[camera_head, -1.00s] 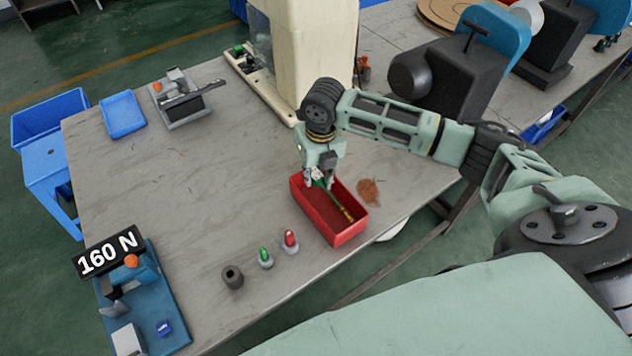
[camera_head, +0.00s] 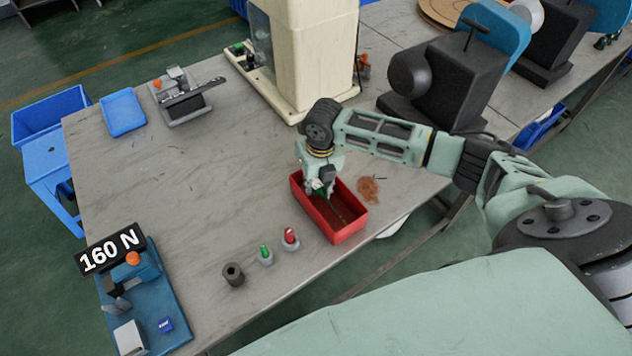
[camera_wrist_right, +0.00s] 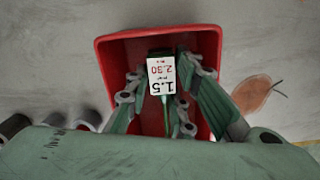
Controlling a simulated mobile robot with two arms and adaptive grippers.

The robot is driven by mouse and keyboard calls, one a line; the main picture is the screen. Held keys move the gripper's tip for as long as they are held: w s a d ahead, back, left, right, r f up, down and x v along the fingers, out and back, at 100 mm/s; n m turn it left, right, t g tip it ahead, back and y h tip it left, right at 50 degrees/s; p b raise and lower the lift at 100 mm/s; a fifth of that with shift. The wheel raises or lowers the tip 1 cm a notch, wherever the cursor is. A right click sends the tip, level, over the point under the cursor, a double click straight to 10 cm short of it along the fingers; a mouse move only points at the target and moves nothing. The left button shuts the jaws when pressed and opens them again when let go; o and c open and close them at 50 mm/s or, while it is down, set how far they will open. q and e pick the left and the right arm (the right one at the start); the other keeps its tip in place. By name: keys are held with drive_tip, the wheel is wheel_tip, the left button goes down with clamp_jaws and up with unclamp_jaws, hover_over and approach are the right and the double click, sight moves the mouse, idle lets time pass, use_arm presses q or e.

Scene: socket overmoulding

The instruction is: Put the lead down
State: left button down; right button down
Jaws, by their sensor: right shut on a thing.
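The lead is green, and a white tag (camera_wrist_right: 161,75) printed "1.5" and "2.30" shows at it in the right wrist view. My right gripper (camera_head: 319,189) is shut on the lead (camera_wrist_right: 167,115), at the far left part of the red box (camera_head: 350,237). Its fingertips are down inside the box walls, and the lead's free end slants toward the near right inside the box. Whether the lead touches the box floor I cannot tell. In the right wrist view the fingers (camera_wrist_right: 160,92) stand either side of the tag. My left gripper is not in view.
Red (camera_head: 290,238) and green (camera_head: 265,254) tipped pieces and a dark cylinder (camera_head: 233,274) stand left of the box. A blue fixture (camera_head: 165,310) marked "160 N" is at the near left. A brown patch (camera_head: 368,189) lies right of the box. The table's middle is clear.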

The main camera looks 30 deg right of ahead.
sight(319, 187)
drive_tip(key=c, duration=1.8)
unclamp_jaws()
wheel_tip(319, 187, up, 13)
drive_tip(key=shift+s+d+b, duration=0.15)
drive_tip(key=shift+s+b, duration=0.25)
drive_tip(key=shift+s, duration=0.05)
